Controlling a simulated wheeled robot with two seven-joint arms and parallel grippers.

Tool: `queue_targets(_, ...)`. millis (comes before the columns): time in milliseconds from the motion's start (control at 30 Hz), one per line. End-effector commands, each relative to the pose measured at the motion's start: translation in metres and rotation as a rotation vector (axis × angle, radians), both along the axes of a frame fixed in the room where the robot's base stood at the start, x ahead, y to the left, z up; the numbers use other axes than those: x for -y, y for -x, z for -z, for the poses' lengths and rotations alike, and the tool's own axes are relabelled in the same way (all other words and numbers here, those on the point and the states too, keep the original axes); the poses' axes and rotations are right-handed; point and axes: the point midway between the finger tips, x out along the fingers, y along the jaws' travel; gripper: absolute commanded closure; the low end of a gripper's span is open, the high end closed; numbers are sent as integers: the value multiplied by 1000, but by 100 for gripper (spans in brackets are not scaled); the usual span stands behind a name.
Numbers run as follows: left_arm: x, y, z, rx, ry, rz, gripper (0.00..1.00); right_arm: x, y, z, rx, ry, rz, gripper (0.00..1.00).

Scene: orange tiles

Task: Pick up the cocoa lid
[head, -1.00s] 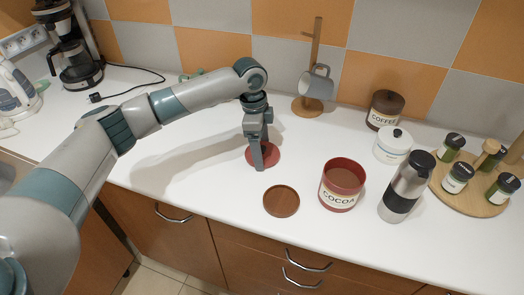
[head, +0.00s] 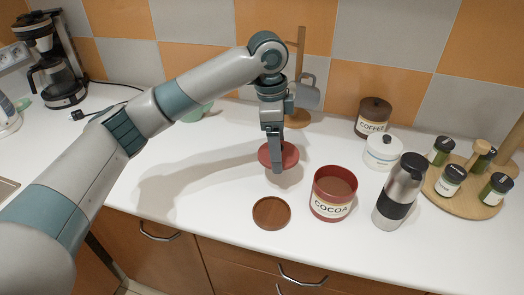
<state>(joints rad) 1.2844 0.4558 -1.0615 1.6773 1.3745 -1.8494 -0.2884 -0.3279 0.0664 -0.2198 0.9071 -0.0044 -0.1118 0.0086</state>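The cocoa lid, a round red disc (head: 290,158), is in the head view near the middle of the counter. My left gripper (head: 277,158) points down and is shut on it, holding it a little above the white counter. The fingers cover part of the lid. The red cocoa jar (head: 331,208) stands open to the right and nearer, with brown contents showing. My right gripper is not in view.
A brown disc (head: 271,213) lies left of the jar. A steel flask (head: 402,185), a white lidded pot (head: 382,153) and a coffee jar (head: 373,117) stand to the right. A mug (head: 308,94) hangs on a wooden stand behind. Spice jars stand on a round board (head: 458,202).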

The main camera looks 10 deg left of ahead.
Motion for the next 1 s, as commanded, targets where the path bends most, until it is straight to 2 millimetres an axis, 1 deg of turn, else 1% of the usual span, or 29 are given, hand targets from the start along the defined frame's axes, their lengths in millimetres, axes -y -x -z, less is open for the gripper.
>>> queue_targets(33,7,2,-3,2,0,3,41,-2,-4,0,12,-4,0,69)
queue_targets(100,13,5,-8,2,1,2,41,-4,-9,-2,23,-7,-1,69)
queue_targets(300,21,9,-14,1,0,0,41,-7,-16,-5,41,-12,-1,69)
queue_targets(867,22,9,-15,1,0,-1,41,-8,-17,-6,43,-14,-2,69)
queue_targets(1000,20,12,-18,1,0,-1,41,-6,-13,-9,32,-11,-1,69)
